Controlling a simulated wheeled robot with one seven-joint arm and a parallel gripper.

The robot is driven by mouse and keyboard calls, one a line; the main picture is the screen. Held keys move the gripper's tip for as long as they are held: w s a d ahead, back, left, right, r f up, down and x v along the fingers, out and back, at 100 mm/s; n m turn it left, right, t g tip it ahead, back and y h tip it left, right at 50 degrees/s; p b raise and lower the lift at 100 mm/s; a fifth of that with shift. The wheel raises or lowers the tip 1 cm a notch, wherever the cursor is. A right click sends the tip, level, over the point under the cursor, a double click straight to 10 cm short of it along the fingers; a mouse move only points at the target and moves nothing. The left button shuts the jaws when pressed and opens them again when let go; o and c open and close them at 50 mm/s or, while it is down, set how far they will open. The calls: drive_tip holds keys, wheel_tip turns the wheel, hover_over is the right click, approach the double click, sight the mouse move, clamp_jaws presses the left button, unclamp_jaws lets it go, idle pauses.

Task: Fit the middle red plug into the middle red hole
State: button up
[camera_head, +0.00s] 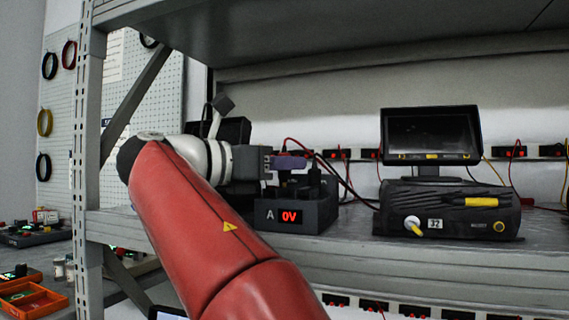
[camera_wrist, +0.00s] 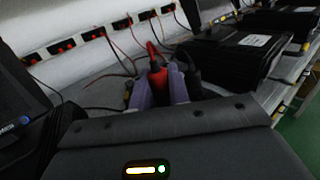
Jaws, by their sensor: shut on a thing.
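My gripper (camera_head: 290,162) is above the dark box with the letter A and a red 0V display (camera_head: 317,215), at the shelf's front. Its purple fingers are shut on a red plug (camera_wrist: 158,80), which has a red cable rising from it. In the wrist view the fingers (camera_wrist: 159,92) sit on either side of the plug. A black plug (camera_wrist: 189,70) is close beside the right finger. The red hole is not visible in either view. I cannot tell whether the plug's tip touches the box.
A black unit marked 32 (camera_head: 445,212) with a monitor (camera_head: 431,135) stands right of the box. Red and black cables hang behind, towards the sockets on the back wall (camera_head: 519,151). A shelf post (camera_head: 88,150) is at left, and another shelf is overhead.

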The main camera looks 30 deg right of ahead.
drive_tip(key=shift+f, duration=0.35)
drive_tip(key=shift+r, duration=0.1)
idle(0.3)
drive_tip(key=shift+r, duration=0.85)
drive_tip(key=shift+f, duration=0.95)
idle(2.4)
drive_tip(key=shift+r, duration=0.1)
